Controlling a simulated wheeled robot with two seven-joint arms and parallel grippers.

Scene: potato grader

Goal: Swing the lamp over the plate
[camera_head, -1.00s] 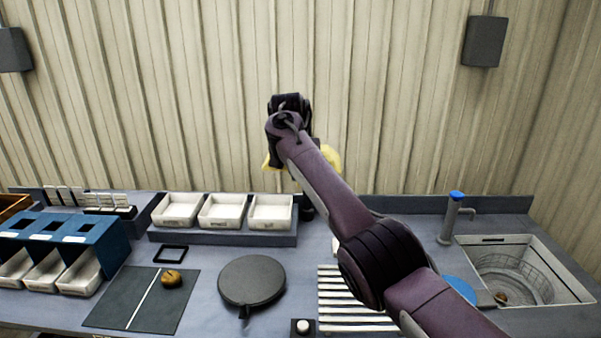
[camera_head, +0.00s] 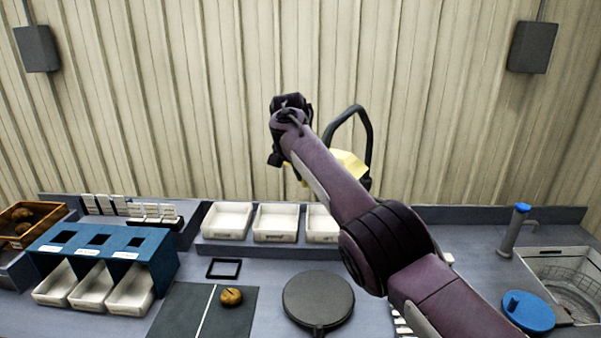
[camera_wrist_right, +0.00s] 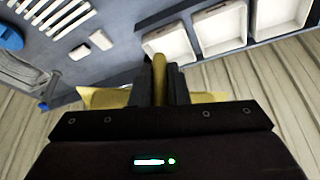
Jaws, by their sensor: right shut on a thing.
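The lamp has a yellow head (camera_head: 348,164) on a curved black arm (camera_head: 364,130). In the head view it is up in front of the wall, behind my right arm, which hides part of it. My right gripper (camera_wrist_right: 160,85) is shut on a yellow part of the lamp, seen between the fingers in the right wrist view. In the head view my right arm's wrist covers the fingers. The plate (camera_head: 318,298) is a round dark disc on the bench, below and nearer than the lamp, with nothing on it. My left gripper is out of view.
White trays (camera_head: 276,222) stand in a row behind the plate. A potato (camera_head: 231,297) lies on a dark mat (camera_head: 180,308) left of it. A blue rack (camera_head: 100,244) with bins is at left. A blue disc (camera_head: 528,311), tap (camera_head: 515,230) and sink (camera_head: 570,280) are at right.

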